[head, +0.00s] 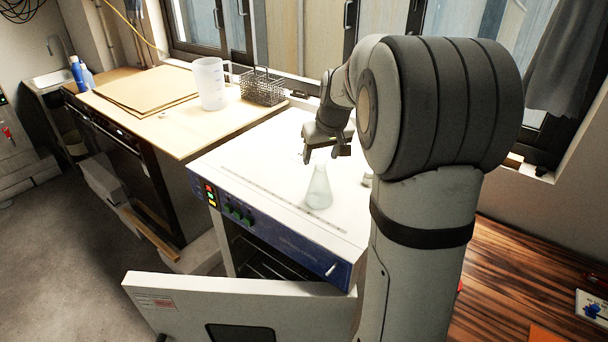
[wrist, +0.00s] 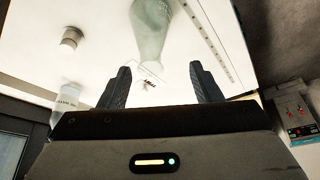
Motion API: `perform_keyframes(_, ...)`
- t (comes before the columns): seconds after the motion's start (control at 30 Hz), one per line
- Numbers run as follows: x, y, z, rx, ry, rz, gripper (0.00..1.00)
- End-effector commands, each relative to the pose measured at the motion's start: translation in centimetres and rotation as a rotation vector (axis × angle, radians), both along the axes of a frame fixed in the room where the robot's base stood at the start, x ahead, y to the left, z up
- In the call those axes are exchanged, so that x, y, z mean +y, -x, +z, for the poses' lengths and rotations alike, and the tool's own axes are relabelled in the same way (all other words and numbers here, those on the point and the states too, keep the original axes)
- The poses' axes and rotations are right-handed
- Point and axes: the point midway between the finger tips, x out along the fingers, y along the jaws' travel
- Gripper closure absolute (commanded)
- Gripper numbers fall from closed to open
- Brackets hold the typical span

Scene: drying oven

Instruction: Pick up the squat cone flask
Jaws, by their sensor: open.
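The squat cone flask (head: 319,190) is pale, see-through glass and stands upright on the white top of the drying oven (head: 262,188). In the wrist view the flask (wrist: 150,32) shows at the top, beyond the fingertips and partly cut off by the frame. My gripper (head: 326,156) is above the oven top, close to the flask's neck in the head view. In the wrist view its two fingers (wrist: 161,78) are apart with nothing between them, and the flask is not between them.
A small metal cylinder (wrist: 70,38) and a pale labelled vessel (wrist: 67,102) show on the left in the wrist view. The oven door (head: 180,300) hangs open in front. A white jug (head: 210,85) and wire basket (head: 262,88) stand on the wooden counter (head: 170,128).

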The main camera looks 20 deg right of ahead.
Motion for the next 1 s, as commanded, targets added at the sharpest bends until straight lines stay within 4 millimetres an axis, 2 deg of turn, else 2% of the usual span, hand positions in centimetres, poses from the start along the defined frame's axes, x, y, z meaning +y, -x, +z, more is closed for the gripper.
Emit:
perform_keyframes(0.17,-1.1,-1.6,-0.3,-0.009,0.002,-0.002,0.42)
perform_keyframes(0.47,-1.3,-3.0,-3.3,-0.007,0.001,-0.004,0.42)
perform_keyframes(0.7,-1.6,-4.4,-6.4,-0.008,0.002,-0.002,0.42)
perform_keyframes(1.0,-1.6,-4.6,-7.1,-0.01,0.003,-0.003,0.42)
